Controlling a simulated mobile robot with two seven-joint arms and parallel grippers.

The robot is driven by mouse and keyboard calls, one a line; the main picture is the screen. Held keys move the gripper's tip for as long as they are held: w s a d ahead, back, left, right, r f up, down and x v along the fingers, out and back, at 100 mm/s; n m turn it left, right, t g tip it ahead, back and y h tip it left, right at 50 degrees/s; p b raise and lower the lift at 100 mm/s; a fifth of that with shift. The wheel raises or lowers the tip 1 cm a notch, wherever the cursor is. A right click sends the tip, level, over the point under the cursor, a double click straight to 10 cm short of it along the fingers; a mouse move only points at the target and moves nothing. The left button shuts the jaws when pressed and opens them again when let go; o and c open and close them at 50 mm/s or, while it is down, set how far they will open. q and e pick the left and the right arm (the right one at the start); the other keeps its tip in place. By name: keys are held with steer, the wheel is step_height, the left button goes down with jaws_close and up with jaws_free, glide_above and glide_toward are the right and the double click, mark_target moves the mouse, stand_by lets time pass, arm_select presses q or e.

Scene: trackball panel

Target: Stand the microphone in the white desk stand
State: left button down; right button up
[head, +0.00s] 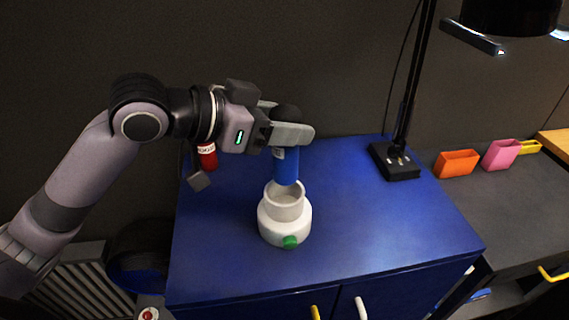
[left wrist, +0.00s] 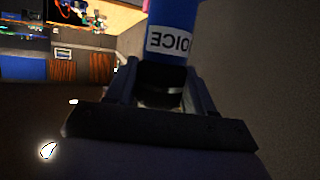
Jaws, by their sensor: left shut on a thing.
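The microphone (head: 286,167) has a blue body and a dark head. My left gripper (head: 290,131) is shut on it near the head, and the blue body hangs down, about upright. In the left wrist view the blue microphone (left wrist: 174,22), with a white lettered label, stands between the fingers (left wrist: 162,88). The white desk stand (head: 284,227) has a round base, a ring-shaped cup on top and a green knob. The microphone's lower end overlaps the cup's opening in the head view; I cannot tell whether it is above or just inside the rim. My right gripper is out of view.
The stand is on a blue cabinet top (head: 390,235). A red lettered object (head: 207,156) shows behind my left arm, partly hidden. A black lamp base (head: 395,162) stands at the back right. Orange (head: 457,163) and pink (head: 501,154) holders are farther right.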

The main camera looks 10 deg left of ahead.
mark_target(274, 161)
arm_select(q)
steer(key=shift+f+b, duration=0.35)
steer(key=shift+f, duration=3.25)
steer(key=shift+f, duration=0.1)
steer(key=shift+c, duration=2.1)
jaws_free()
steer(key=shift+f, duration=0.1)
steer(key=shift+r, duration=0.2)
steer(key=b+v, duration=0.1)
steer(key=v, duration=1.1)
